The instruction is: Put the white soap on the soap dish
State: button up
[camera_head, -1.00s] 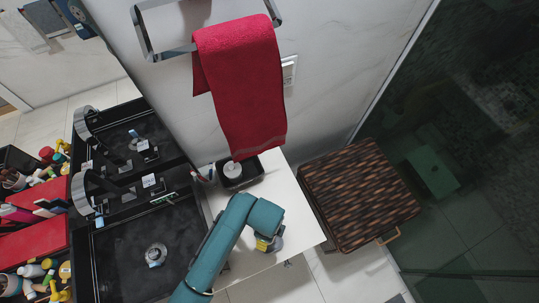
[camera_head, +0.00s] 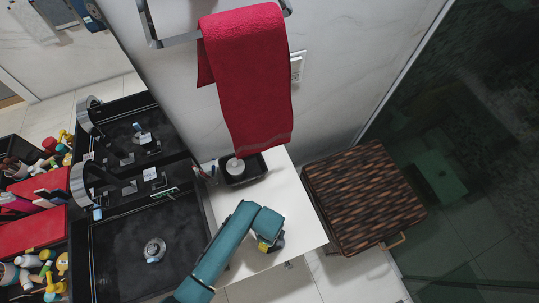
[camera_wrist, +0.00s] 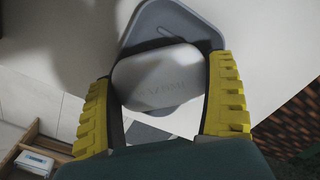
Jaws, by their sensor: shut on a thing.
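The white soap (camera_wrist: 160,80), an oval bar with raised lettering, is between the two yellow fingers of my gripper (camera_wrist: 163,70) in the wrist view. My gripper is shut on it. The grey soap dish (camera_wrist: 185,20), a rounded tray, shows beneath and around the soap. I cannot tell whether the soap touches the dish. My arm hides the soap there.
A black tray (camera_head: 258,168) with a white round item stands at the back of the counter, under a red towel (camera_head: 248,80). A black sink (camera_head: 125,240) lies to the left. A woven-topped hamper (camera_head: 362,190) stands to the right, beyond the counter edge.

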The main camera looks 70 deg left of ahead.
jog(key=shift+f, duration=0.3)
jog(key=o, duration=0.9)
jog(key=shift+o, duration=0.2)
jog(key=shift+r, duration=0.1)
notch_tip(320, 180, up, 13)
jog(key=p, duration=0.2)
jog(key=shift+p, duration=0.3)
